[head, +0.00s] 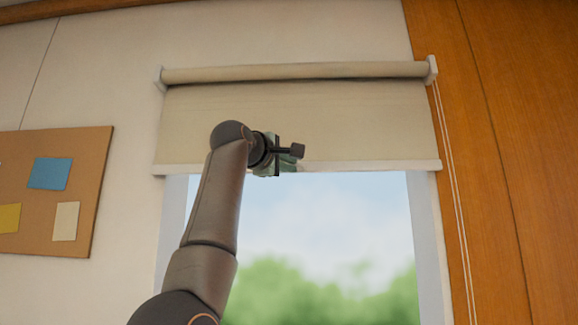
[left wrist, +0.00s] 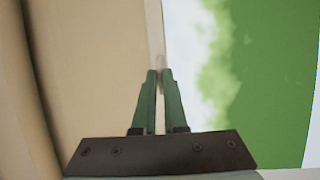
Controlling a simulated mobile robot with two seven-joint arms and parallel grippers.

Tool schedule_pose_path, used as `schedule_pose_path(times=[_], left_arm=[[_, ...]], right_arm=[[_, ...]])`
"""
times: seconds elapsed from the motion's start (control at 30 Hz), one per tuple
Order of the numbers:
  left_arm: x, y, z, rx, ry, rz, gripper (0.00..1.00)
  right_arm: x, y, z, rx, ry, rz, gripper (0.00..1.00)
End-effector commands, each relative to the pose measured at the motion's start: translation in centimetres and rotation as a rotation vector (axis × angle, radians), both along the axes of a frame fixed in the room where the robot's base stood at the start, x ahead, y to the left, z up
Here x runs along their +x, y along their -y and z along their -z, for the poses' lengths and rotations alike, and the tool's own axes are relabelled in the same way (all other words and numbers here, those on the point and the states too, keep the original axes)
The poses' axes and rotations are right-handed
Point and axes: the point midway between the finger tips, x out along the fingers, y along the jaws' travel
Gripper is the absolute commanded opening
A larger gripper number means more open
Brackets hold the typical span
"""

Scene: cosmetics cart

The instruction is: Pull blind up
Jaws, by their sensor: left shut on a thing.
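The beige roller blind (head: 350,115) hangs from its roll at the top of the window and covers only the upper part. Its pale bottom bar (head: 375,166) spans the window frame. My left gripper (head: 287,166) is at the bottom bar, near the middle of its width. In the left wrist view, its green fingers (left wrist: 160,74) are close together on the bottom bar (left wrist: 154,30), with the blind fabric (left wrist: 95,70) to the left. The fingers partly hide the bar where they grip it. My right gripper is in neither view.
Below the bar is the window glass (head: 310,230), with blurred greenery and sky behind. A thin white cord (head: 455,190) hangs at the right against wood panelling (head: 510,130). A corkboard (head: 88,185) with notes is on the left wall.

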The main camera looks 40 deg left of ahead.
Motion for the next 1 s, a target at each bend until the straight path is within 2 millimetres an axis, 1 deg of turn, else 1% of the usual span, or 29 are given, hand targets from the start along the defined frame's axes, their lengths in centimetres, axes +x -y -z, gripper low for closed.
schedule_pose_path(times=[0.07,0.1,0.33,0.57,0.7,0.77,0.87,1.0], left_arm=[[0.0,0.0,-0.1,0.001,0.002,-0.001,0.0],[0.0,0.0,-0.1,0.001,0.002,-0.001,0.13],[0.0,0.0,0.0,0.0,0.001,0.0,0.39],[0.0,0.0,0.0,0.0,0.001,0.0,0.4],[-0.6,0.2,0.2,0.0,0.003,0.001,0.4],[-1.2,0.4,0.3,0.001,0.005,0.0,0.4],[-2.8,0.9,0.8,0.001,0.006,0.0,0.4],[-5.8,1.8,1.2,0.001,0.007,0.0,0.4]], right_arm=[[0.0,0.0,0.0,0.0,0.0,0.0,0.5],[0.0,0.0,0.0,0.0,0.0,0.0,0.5],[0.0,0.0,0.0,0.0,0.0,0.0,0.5],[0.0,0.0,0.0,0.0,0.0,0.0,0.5],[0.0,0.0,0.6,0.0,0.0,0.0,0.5],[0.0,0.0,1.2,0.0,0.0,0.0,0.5],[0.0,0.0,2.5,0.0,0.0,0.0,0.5],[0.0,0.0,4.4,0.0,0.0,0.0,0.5]])
